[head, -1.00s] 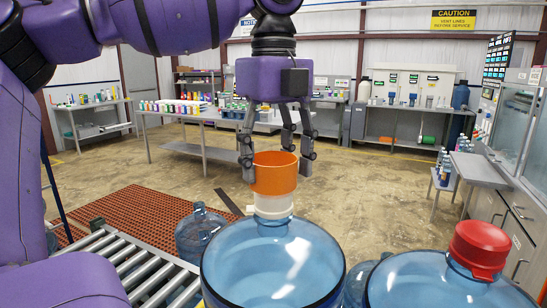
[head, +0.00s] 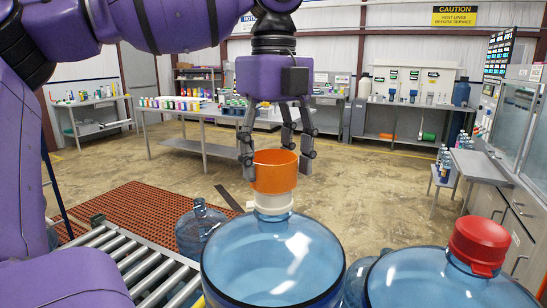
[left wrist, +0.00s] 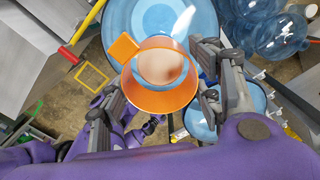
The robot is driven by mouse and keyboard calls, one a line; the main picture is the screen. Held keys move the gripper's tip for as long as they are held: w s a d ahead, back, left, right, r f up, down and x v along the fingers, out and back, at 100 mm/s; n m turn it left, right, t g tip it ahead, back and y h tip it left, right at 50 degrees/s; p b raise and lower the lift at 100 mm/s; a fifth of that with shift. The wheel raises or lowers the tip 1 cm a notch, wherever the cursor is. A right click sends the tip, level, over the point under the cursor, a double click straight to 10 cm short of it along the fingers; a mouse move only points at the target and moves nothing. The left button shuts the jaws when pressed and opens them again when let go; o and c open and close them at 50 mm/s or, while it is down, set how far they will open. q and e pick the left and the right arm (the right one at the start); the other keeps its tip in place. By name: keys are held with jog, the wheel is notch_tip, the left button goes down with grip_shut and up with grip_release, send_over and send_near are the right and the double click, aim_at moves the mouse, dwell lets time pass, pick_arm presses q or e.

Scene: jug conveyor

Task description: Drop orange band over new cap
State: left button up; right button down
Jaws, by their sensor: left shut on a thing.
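The orange band (head: 275,172) is a short open ring with a small tab. My left gripper (head: 278,160) points down with its fingers shut on the band's sides. The band is directly above the white cap (head: 273,205) on the neck of a large blue jug (head: 272,265). Its lower edge meets or nearly meets the cap's top; I cannot tell if they touch. In the left wrist view, the white cap (left wrist: 160,68) shows through the ring of the band (left wrist: 163,101), roughly centred but towards its upper edge.
Another blue jug (head: 445,282) with a red cap (head: 478,243) stands close on the right. A smaller blue jug (head: 199,226) stands behind, beside the roller conveyor (head: 135,262) at left. Work tables are far back, with open floor between.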

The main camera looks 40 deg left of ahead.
pick_arm(q)
jog(key=shift+f, duration=2)
dwell(1.2)
jog(key=o, duration=0.8)
jog(key=o, duration=0.5)
jog(key=shift+r, duration=0.15)
jog(key=shift+r, duration=4.4)
